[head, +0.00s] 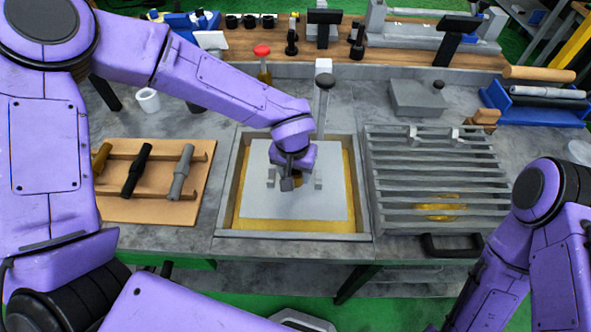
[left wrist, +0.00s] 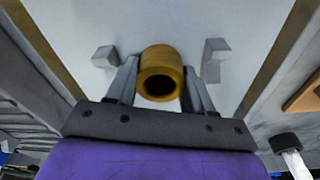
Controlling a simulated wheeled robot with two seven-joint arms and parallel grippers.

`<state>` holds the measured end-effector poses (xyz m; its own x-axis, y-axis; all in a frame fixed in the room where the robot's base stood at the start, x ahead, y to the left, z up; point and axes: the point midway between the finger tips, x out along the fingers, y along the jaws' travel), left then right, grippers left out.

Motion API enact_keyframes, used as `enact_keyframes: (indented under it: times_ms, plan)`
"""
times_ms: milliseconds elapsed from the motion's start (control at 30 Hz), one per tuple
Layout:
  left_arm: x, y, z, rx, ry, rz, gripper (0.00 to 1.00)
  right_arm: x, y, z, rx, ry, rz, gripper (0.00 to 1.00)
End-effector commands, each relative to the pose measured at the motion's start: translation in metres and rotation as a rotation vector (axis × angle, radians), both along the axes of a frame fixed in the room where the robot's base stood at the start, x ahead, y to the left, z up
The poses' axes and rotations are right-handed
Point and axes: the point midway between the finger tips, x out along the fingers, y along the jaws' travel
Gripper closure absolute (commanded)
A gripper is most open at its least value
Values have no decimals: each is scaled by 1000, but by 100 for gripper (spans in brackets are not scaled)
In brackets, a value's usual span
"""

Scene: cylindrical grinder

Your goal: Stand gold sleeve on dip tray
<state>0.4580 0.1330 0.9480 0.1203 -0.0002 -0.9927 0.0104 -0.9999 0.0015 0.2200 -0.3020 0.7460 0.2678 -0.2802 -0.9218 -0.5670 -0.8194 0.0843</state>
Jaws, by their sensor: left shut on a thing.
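The gold sleeve (left wrist: 162,72) is a short hollow cylinder with its open bore facing the left wrist camera. My left gripper (left wrist: 160,88) is shut on it, one finger on each side. In the head view the left gripper (head: 291,184) points down over the middle of the dip tray (head: 229,190), and the hand hides most of the sleeve. The tray is a square framed basin with a yellow border around a pale grey plate (head: 262,205). I cannot tell whether the sleeve touches the plate. My right arm shows at the lower right; its gripper is out of view.
Small grey blocks (left wrist: 214,58) stand on the plate on both sides of the sleeve. A slatted grey rack (head: 436,180) lies right of the tray. A wooden board (head: 140,208) with several cylinders lies left. A red-topped lever (head: 262,52) and a tall post (head: 323,90) stand behind.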

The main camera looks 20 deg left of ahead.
Motion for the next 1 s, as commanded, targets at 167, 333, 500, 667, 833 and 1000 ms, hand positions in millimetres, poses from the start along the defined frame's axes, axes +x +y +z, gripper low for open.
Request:
enact_keyframes:
  times_ms: [167, 333, 500, 667, 833, 1000]
  plan:
    - [0, 0, -2, 0, 0, -1, 42, 0, 0, 1, 0, 0, 0, 57]
    - [0, 0, -2, 0, 0, 0, 37, 0, 0, 1, 0, 0, 0, 57]
    - [0, 0, 0, 0, -1, 0, 37, 0, 0, -1, 0, 0, 0, 57]
    - [-2, 0, 28, -3, -4, 3, 37, 0, 0, 1, 0, 0, 0, 57]
    - [-8, 0, 73, -3, -5, 2, 37, 0, 0, 1, 0, 0, 0, 57]
    - [-12, 0, 107, -1, -3, 2, 37, 0, 0, 1, 0, 0, 0, 57]
